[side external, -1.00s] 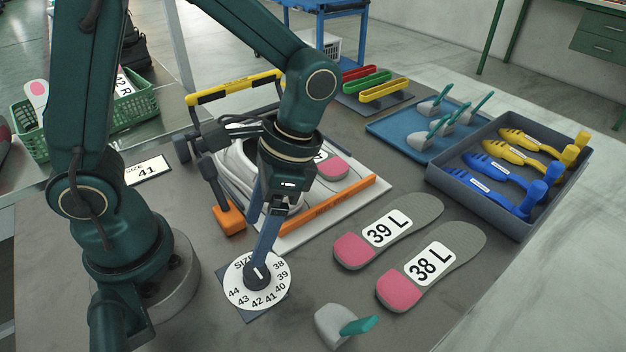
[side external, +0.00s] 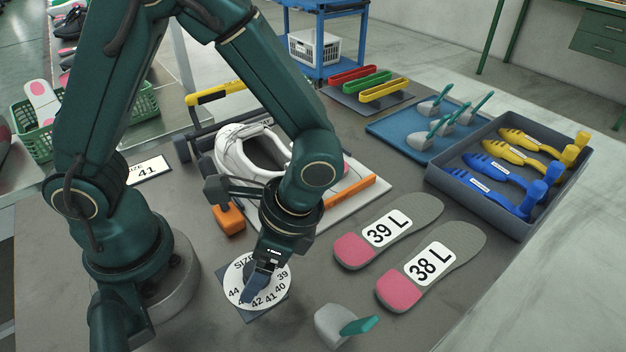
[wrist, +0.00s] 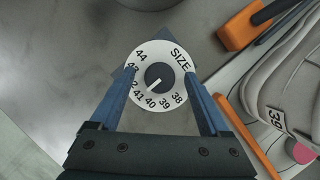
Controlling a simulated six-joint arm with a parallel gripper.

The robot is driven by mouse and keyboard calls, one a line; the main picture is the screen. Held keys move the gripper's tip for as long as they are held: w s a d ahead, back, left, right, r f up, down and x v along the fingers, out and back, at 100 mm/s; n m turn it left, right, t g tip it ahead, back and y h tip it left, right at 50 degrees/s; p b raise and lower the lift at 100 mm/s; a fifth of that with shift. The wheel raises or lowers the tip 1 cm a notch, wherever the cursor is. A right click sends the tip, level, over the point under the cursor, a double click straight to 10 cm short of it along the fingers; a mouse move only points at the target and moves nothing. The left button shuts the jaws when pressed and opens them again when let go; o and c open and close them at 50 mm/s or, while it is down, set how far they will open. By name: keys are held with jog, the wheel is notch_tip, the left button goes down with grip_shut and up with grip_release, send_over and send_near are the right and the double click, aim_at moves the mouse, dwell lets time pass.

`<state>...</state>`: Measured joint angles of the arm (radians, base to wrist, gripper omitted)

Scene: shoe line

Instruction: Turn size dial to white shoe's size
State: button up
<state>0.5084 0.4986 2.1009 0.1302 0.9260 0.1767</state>
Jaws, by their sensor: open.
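The size dial (side external: 233,278) is a white disc with black numbers 38 to 44, on a dark square plate; it also shows in the wrist view (wrist: 179,57). Its dark round knob (wrist: 162,73) has a white mark pointing down-left, near 41. My gripper (side external: 252,294) is tilted over the dial and hides the knob in the side view. In the wrist view my gripper (wrist: 160,76) is open, its blue fingers on either side of the knob with gaps. The white shoe (side external: 238,155) lies behind; in the wrist view the shoe (wrist: 290,75) bears a tag (wrist: 275,118) reading 39.
A card reading SIZE 41 (side external: 148,170) lies at the left. An orange block (side external: 228,219) and orange bar (side external: 352,189) are near the shoe. Insoles marked 39 L (side external: 388,229) and 38 L (side external: 431,264) lie right. A grey-and-teal piece (side external: 345,325) stands in front.

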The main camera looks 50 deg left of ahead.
grip_shut()
jog(key=n+h, duration=0.1)
jog(key=n, duration=0.2)
jog(key=n+g+h, duration=0.1)
jog(key=n, duration=0.1)
jog(key=shift+w+a+n, duration=0.15)
jog(key=shift+n, duration=0.25)
jog(key=n+h, duration=0.2)
jog(key=n, duration=0.3)
jog(key=shift+a+n, duration=0.1)
jog(key=shift+n, duration=0.3)
dwell(0.4)
grip_release()
